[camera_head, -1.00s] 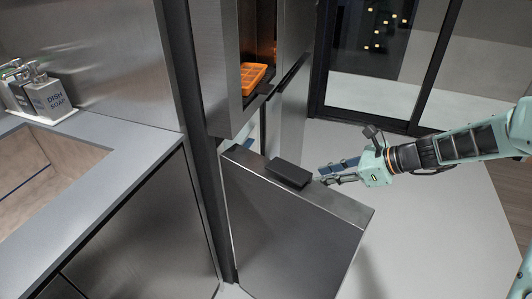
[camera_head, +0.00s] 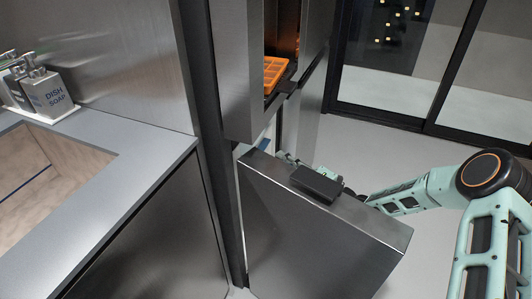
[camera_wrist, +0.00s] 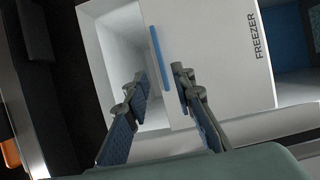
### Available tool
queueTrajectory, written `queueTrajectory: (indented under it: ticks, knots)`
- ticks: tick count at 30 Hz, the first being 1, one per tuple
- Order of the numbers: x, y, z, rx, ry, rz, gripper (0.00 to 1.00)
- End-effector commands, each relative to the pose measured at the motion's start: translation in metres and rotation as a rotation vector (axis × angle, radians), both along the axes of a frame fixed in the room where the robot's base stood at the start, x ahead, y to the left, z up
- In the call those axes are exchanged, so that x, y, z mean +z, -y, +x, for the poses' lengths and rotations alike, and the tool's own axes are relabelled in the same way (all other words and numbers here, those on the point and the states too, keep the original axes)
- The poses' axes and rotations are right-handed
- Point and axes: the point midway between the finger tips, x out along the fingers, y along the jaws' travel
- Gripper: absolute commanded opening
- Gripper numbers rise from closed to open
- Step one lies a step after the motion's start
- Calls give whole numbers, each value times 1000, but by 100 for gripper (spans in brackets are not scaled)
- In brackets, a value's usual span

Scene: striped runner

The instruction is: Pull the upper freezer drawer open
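In the wrist view, a white drawer front (camera_wrist: 215,60) lettered FREEZER has a blue handle strip (camera_wrist: 160,58) along its left edge. A pale hollow (camera_wrist: 125,45) lies to its left. My gripper (camera_wrist: 163,84) is open and empty, its two blue-padded fingers pointing toward the handle strip, one either side of its lower end. I cannot tell if they touch anything. In the head view, my gripper is mostly hidden behind the open steel door (camera_head: 310,240); a bit of blue (camera_head: 264,142) shows inside the cabinet.
The door carries a black block (camera_head: 317,184) at its top and stands between the camera and my gripper. An orange tray (camera_head: 274,73) sits in the upper compartment. A counter (camera_head: 150,160) with a sink and soap bottles (camera_head: 46,95) is at left. Floor beyond the door is clear.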

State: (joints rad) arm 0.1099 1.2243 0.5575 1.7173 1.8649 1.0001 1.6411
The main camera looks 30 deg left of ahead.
Motion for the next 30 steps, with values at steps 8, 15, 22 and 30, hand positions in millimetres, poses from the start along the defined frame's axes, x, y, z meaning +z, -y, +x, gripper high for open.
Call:
queueTrajectory:
  ticks: [8, 15, 22, 30]
  knots:
    - [-2, -51, 13, 3, 5, 0, 23]
    - [-1, -71, 20, 2, 4, -2, 23]
    - [0, -73, 21, 2, 4, -2, 23]
    - [0, -73, 21, 1, 4, -2, 1]
